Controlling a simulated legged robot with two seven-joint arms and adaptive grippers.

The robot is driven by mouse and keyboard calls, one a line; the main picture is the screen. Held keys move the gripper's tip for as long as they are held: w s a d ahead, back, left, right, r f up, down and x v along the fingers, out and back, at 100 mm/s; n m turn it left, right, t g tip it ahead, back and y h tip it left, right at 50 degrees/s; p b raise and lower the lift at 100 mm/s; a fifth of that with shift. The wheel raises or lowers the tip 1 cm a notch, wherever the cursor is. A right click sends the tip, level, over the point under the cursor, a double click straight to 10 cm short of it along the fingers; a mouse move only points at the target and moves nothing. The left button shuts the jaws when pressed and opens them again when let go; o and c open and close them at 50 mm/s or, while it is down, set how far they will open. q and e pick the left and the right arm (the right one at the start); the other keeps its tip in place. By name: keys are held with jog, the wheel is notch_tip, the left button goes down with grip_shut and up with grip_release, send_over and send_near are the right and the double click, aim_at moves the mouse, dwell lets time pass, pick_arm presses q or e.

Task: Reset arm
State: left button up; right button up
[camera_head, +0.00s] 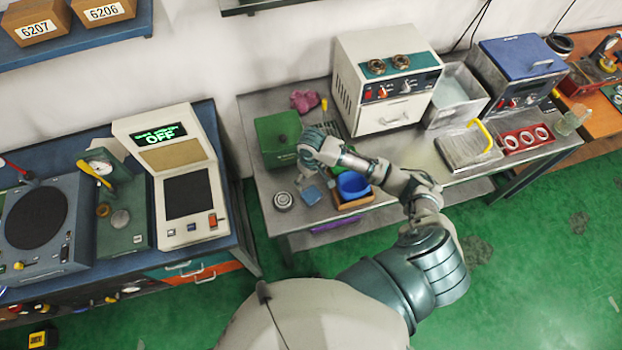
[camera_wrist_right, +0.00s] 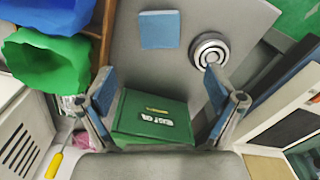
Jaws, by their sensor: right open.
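My right arm reaches over the grey workbench (camera_head: 400,165) in the head view. Its gripper (camera_head: 304,178) hangs above the bench's left part, near the green box (camera_head: 277,137). In the right wrist view the two fingers of this gripper (camera_wrist_right: 160,88) are spread wide, with nothing held between them. The green box (camera_wrist_right: 152,118), with a white label, shows between and beyond the fingers. A round metal bearing (camera_head: 283,200) lies on the bench; it also shows in the wrist view (camera_wrist_right: 209,52). My left gripper is not in view.
A white machine (camera_head: 388,85) stands behind. A tester reading OFF (camera_head: 185,185) stands on the left bench. A red tray with rings (camera_head: 525,138) lies to the right.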

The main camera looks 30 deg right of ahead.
jog(key=shift+a+f, duration=0.1)
jog(key=s+a+f+n+t+y, duration=0.2)
jog(key=s+a+f, duration=0.1)
jog(key=s+a, duration=0.7)
jog(key=s+d+r+m+t+h, duration=0.1)
jog(key=s+d, duration=0.2)
jog(key=s, duration=0.2)
jog(key=s+d+r+m+h, duration=0.1)
jog(key=s+d, duration=0.2)
jog(key=s, duration=0.3)
notch_tip(320, 180, down, 26)
jog(key=b, duration=0.2)
jog(key=s+d+f+g+b, duration=0.1)
jog(key=s+d+f+g, duration=0.1)
jog(key=s+f, duration=1.7)
jog(key=shift+d+f+n, duration=0.25)
jog(key=shift+f+n, duration=0.05)
jog(key=shift+f, duration=0.35)
